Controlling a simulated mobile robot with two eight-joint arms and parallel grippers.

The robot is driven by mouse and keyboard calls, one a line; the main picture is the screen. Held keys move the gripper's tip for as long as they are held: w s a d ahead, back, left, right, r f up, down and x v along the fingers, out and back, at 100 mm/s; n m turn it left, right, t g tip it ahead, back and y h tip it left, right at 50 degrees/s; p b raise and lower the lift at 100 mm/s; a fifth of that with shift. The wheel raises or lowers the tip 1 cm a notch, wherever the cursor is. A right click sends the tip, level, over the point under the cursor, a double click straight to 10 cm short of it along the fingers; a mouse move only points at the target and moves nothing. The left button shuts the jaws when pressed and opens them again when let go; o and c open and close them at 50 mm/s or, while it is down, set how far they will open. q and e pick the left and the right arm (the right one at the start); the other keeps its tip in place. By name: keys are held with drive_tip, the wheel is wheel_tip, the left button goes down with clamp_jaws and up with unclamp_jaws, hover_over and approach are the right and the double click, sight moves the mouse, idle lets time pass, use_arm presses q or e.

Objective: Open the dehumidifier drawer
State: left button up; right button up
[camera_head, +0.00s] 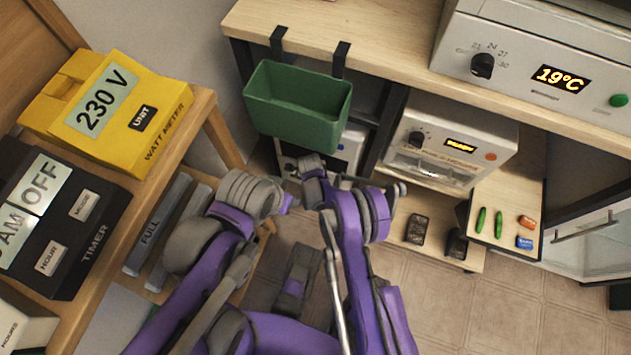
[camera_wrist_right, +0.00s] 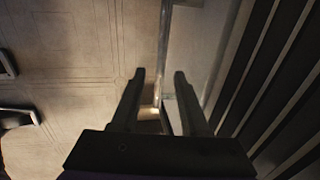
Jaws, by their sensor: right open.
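A white appliance (camera_head: 458,125) with a dark dial, an amber display and a red button stands under the bench. A pale handle-like bar (camera_head: 428,172) shows low on its front; its label is too blurred to read. Another white unit (camera_head: 352,146) is mostly hidden behind the green bin and my arm. I cannot tell for certain which is the dehumidifier. My right gripper (camera_wrist_right: 160,75) is open, with a pale upright bar (camera_wrist_right: 163,45) beyond its fingers; contact is not visible. In the head view my right arm reaches below the green bin. My left arm is beside it, its jaws unclear.
A green bin (camera_head: 298,105) hangs from the bench (camera_head: 370,22) above my arms. A yellow watt meter (camera_head: 150,105) and black timer (camera_head: 95,235) stand on a wooden table at left. A low shelf (camera_head: 515,185) holds small items at right. Tiled floor (camera_head: 480,305) is open at lower right.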

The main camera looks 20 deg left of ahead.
clamp_jaws()
idle(1.4)
